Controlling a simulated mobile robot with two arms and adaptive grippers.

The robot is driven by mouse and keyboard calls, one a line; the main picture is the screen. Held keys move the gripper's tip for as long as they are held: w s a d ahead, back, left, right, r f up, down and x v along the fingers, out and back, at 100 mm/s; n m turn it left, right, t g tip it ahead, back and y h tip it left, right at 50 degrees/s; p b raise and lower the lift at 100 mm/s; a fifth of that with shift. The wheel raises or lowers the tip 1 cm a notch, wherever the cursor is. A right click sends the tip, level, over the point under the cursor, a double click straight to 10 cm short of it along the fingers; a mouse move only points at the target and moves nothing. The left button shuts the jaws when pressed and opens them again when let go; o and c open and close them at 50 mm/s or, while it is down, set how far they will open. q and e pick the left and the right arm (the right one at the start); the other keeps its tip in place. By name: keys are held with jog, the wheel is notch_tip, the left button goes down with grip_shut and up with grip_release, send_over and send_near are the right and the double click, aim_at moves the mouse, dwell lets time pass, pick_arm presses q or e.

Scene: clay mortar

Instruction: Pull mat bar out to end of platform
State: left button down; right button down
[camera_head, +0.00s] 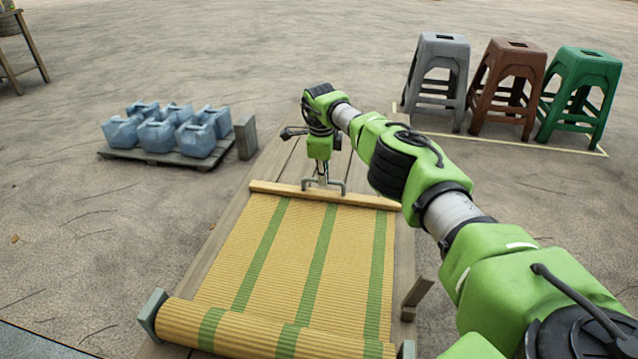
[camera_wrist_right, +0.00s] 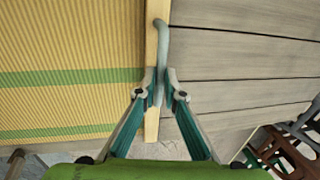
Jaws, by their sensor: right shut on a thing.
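The yellow mat (camera_head: 262,258) with green stripes lies partly unrolled on a wooden platform (camera_head: 270,158). Its roll (camera_head: 255,333) sits at the near end between grey brackets. The wooden mat bar (camera_head: 371,200) runs across the mat's far edge and carries a grey handle (camera_head: 341,186). My right gripper (camera_head: 322,180) is at the middle of the bar, shut on the handle. In the right wrist view, the fingers (camera_wrist_right: 161,92) close on the grey handle (camera_wrist_right: 162,45) beside the bar (camera_wrist_right: 151,125). My left gripper is not in view.
Bare platform planks (camera_wrist_right: 240,75) extend beyond the bar. Several blue jugs (camera_head: 157,135) stand on a pallet (camera_head: 185,159) to the left. Grey (camera_head: 440,75), brown (camera_head: 507,85) and green (camera_head: 582,92) stools stand at the right back. A wooden table (camera_head: 20,55) is at the far left.

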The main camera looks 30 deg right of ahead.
jog(key=shift+w+d, duration=0.1)
jog(key=shift+d, duration=0.05)
jog(key=c, duration=2.1)
grip_release()
jog(key=shift+c, duration=0.2)
jog(key=shift+r, duration=0.1)
